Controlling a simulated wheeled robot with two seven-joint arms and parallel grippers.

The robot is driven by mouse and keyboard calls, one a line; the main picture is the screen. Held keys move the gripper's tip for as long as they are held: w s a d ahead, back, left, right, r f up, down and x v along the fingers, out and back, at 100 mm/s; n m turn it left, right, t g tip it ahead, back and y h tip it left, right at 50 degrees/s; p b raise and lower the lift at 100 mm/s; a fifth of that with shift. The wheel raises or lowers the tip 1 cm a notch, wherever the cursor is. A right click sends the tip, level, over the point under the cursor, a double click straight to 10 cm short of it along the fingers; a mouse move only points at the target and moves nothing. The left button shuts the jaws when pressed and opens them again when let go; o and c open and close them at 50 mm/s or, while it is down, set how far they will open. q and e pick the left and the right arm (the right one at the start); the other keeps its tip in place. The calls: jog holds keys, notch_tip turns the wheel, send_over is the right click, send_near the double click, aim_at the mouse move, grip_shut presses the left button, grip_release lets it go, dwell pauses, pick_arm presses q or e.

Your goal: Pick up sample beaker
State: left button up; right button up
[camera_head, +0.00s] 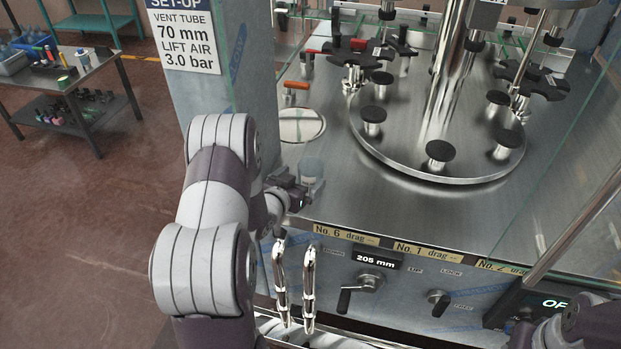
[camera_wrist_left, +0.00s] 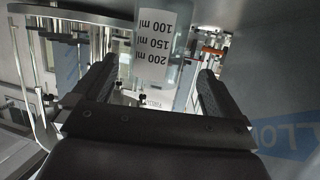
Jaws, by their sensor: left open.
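The sample beaker (camera_head: 312,168) is a small clear vessel on the steel machine deck, by the left post and partly hidden by my left gripper. In the left wrist view the beaker (camera_wrist_left: 156,45) shows its white label, marked 100, 150 and 200 ml, upside down. My left gripper (camera_head: 297,188) is at the beaker's near side. In the left wrist view its open fingers (camera_wrist_left: 156,70) point toward the beaker, one to each side in the picture. Contact cannot be told. Only part of my right arm shows at the lower right; its fingers are not visible.
A grey post with a set-up sign (camera_head: 182,36) stands left of the beaker. A round filler carousel (camera_head: 410,160) with black-topped pedestals is behind and right. Clear glass panels (camera_head: 560,150) edge the deck. Two chrome handles (camera_head: 309,285) and a control panel (camera_head: 400,278) are below the front edge.

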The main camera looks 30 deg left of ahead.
aim_at(316, 167)
pick_arm(q)
jog(key=x, duration=0.1)
jog(key=p+x, duration=0.1)
jog(key=x, duration=0.2)
jog(key=shift+w+d+r+p, duration=0.2)
jog(key=shift+d+p, duration=0.1)
jog(key=shift+p, duration=0.1)
jog(key=shift+w+f, duration=0.15)
jog(key=shift+w, duration=0.1)
jog(key=shift+w+f, duration=0.1)
jog(key=shift+w, duration=0.05)
jog(key=c, duration=1.1)
